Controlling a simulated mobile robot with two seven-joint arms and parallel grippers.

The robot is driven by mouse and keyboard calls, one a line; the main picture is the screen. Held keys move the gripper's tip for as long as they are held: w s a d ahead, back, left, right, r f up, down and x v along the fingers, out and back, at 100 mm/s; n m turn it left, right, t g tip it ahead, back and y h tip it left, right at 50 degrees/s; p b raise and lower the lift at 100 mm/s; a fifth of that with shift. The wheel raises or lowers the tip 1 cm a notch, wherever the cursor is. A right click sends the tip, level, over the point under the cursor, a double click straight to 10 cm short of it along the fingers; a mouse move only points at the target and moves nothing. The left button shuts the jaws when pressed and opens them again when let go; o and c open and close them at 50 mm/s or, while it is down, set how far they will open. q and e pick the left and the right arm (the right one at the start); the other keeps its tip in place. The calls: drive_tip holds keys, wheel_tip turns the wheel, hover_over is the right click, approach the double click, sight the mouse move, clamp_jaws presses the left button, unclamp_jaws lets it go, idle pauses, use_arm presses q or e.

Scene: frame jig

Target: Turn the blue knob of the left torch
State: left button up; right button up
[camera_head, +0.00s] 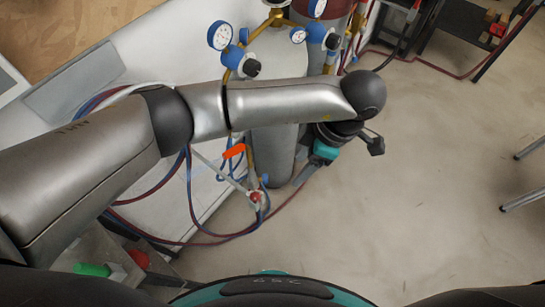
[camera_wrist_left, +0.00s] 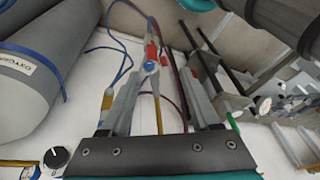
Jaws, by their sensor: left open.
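The left torch hangs against the white panel in the head view, with thin metal tubes, a red knob (camera_head: 255,197) and a small blue knob (camera_head: 264,181). In the left wrist view the blue knob (camera_wrist_left: 149,66) sits just below red parts of the torch (camera_wrist_left: 151,51). My left gripper (camera_wrist_left: 163,82) is open and empty. Its two fingers point toward the torch, and the torch's knobs appear between them or just beyond the tips; the exact gap is unclear. In the head view my arm reaches over the torch from the left and the fingers are small and partly hidden. My right gripper is not in view.
Blue-rimmed gauges (camera_head: 220,36) and a grey cylinder (camera_head: 273,150) stand behind my arm. Red and blue hoses (camera_head: 190,240) loop around the torch. An orange handle (camera_head: 234,151) is close by. A dark knob (camera_wrist_left: 56,157) shows at lower left. Open floor (camera_head: 420,200) lies right.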

sight(267, 177)
use_arm(q)
drive_tip(key=shift+t+y, duration=0.6)
drive_tip(key=x, duration=0.4)
drive_tip(key=w+a+x, duration=0.1)
drive_tip(key=x, duration=0.4)
drive_tip(key=p+x, duration=0.1)
drive_tip(key=x, duration=0.4)
drive_tip(key=shift+w+a+r, duration=0.25)
drive_tip(key=shift+w+a, duration=0.05)
drive_tip(key=shift+w, duration=0.1)
clamp_jaws()
